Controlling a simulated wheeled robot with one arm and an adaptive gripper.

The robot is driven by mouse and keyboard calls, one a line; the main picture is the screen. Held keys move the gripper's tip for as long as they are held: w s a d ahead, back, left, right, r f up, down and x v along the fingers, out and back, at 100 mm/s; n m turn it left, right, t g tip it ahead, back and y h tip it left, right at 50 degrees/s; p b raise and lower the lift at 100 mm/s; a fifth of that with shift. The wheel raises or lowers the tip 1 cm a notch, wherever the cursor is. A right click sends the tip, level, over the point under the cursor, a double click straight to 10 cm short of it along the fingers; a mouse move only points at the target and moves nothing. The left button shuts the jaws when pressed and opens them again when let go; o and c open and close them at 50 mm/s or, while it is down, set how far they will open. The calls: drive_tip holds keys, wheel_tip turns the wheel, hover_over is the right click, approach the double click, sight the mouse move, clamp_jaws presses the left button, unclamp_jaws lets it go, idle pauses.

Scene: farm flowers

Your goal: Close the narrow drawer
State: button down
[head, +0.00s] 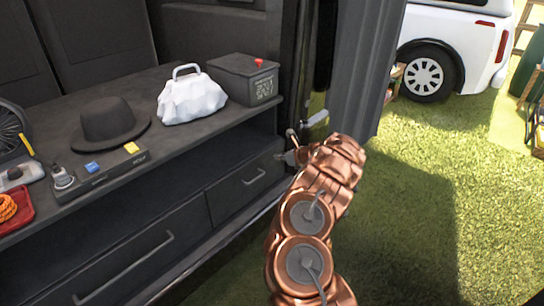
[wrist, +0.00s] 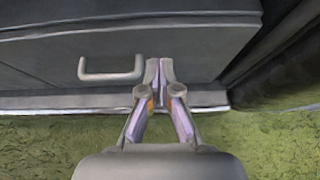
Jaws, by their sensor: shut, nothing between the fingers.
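The narrow drawer (head: 232,196) is the dark right-hand drawer under the counter, with a bar handle (head: 254,177). In the head view its front looks about level with the wider drawer beside it; I cannot tell if a small gap remains. The drawer front (wrist: 200,50) and handle (wrist: 110,68) also show in the wrist view. My gripper (head: 288,158) is shut and empty at the right end of the drawer, partly hidden by my arm. In the wrist view the fingertips (wrist: 160,62) are right of the handle, against or very near the drawer front.
A wider drawer (head: 105,262) is on the left. The counter holds a black hat (head: 109,125), a white bag (head: 190,98), a dark box (head: 240,80) and a red tray (head: 22,212). A dark door panel (head: 365,65) stands right. Open grass (head: 440,200) lies beyond my arm.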

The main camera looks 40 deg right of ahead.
drive_tip(key=p+v, duration=0.1)
drive_tip(key=v, duration=0.6)
drive_tip(key=shift+s+p, duration=0.3)
drive_tip(key=shift+s, duration=0.1)
drive_tip(key=shift+r, duration=0.15)
drive_tip(key=w+a+r+n+g+y+p, duration=0.25)
drive_tip(key=a+r+n+y+p, duration=0.5)
drive_tip(key=a+r, duration=1.3)
drive_tip(key=s+a+r+n+g+p, duration=0.2)
drive_tip(key=s+a+r+n, duration=0.25)
drive_tip(key=a, duration=0.55)
drive_tip(key=s+a+r+n+g+p, duration=0.25)
drive_tip(key=a+r+n, duration=0.35)
drive_tip(key=a, duration=0.3)
drive_tip(key=s+a+r+n+g+h+p, duration=0.25)
drive_tip(key=s+a+r+n, duration=0.2)
drive_tip(key=s, duration=0.45)
drive_tip(key=s+a+r+n+g+h+p, duration=0.1)
drive_tip(key=s+a+r+n+g+p, duration=0.25)
drive_tip(key=s, duration=0.55)
drive_tip(key=s+d+r+n+h+p, duration=0.2)
drive_tip(key=s+p, duration=0.3)
drive_tip(key=s, duration=0.6)
drive_tip(key=s+d+r+n+h+p, duration=0.3)
drive_tip(key=s+d+n+h+p, duration=0.1)
drive_tip(key=s, duration=0.7)
drive_tip(key=shift+s+d+n+h+p, duration=0.2)
drive_tip(key=shift+d+n+h+p, duration=0.15)
drive_tip(key=shift+d+n, duration=0.3)
